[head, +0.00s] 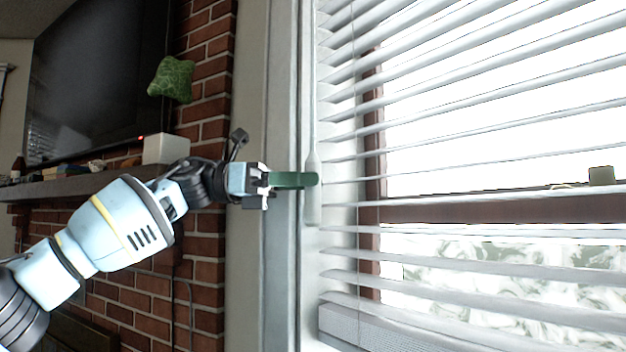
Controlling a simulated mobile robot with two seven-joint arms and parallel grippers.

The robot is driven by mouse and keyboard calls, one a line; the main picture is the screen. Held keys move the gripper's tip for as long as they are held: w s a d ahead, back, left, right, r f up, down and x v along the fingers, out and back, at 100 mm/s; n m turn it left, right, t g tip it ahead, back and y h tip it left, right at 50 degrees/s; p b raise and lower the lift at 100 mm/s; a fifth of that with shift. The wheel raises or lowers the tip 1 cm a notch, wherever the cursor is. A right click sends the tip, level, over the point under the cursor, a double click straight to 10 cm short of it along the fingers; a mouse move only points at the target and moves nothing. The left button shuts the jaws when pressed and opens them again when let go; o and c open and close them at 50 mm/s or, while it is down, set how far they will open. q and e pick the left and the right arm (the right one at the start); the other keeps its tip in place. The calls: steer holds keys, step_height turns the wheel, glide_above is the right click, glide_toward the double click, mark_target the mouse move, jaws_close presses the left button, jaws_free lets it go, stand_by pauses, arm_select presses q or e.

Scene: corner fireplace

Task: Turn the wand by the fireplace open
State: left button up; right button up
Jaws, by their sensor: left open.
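The wand (312,205) is a thin white rod with a thicker lower end, hanging upright at the left edge of the white blinds (450,130). The blinds' slats are tilted with bright gaps between them. My left gripper (305,180) reaches in from the left, its green fingers level with the thick end of the wand. The fingertips overlap the wand's left side in the head view. I cannot tell whether they touch it. The gripper is open. My right gripper is not in view.
The white window frame (280,100) runs close behind my left gripper.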

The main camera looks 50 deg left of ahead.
arm_select(q)
steer(key=shift+x, duration=0.85)
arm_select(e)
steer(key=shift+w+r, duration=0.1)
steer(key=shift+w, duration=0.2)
arm_select(q)
steer(key=shift+c, duration=0.3)
steer(key=c, duration=0.9)
steer(key=shift+m+g+h, duration=0.6)
steer(key=shift+m+g, duration=0.1)
steer(key=shift+g, duration=0.2)
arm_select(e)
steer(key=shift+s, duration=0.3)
